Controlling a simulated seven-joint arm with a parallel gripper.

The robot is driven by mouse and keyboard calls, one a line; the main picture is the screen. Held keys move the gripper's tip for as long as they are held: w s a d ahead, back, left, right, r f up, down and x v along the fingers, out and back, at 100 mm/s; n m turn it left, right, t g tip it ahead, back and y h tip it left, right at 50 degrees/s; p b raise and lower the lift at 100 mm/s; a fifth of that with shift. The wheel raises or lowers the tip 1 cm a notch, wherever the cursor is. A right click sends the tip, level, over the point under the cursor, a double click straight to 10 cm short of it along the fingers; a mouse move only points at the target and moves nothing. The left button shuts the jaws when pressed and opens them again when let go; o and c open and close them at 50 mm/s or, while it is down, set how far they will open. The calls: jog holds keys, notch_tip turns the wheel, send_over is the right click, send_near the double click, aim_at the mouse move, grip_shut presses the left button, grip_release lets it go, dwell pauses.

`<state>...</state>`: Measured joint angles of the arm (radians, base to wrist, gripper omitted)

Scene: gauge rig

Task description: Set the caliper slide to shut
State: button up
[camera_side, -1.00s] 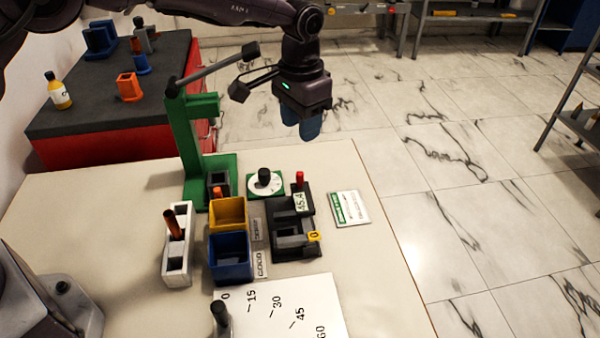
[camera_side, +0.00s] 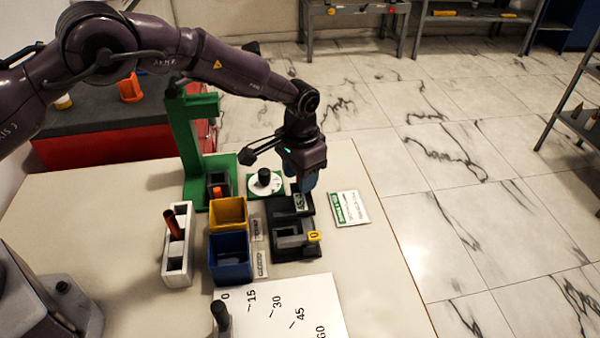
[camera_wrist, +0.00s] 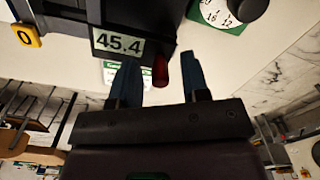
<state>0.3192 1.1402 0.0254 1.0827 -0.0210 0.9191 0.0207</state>
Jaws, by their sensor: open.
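The caliper rig (camera_side: 293,240) is a black frame on the table, with a yellow 0 tag (camera_side: 314,236) at its near end. A display reading 45.4 (camera_wrist: 119,44) shows in the wrist view. Its red knob (camera_wrist: 160,71) stands between my two blue fingers in the wrist view. My gripper (camera_side: 306,183) is open and pointing down over the far end of the rig, its fingers on either side of the knob. In the side view the gripper hides the knob. I cannot tell whether a finger touches it.
A green-based white dial (camera_side: 264,183) with a black knob stands left of the gripper. Yellow (camera_side: 227,212) and blue (camera_side: 230,258) bins sit left of the rig. A green stand (camera_side: 190,140) rises behind them. A green-and-white card (camera_side: 350,208) lies to the right.

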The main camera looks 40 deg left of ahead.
aim_at(304, 204)
grip_shut()
jog(key=shift+s+d, duration=1.75)
jog(key=shift+d, duration=0.1)
grip_release()
notch_tip(304, 204, up, 13)
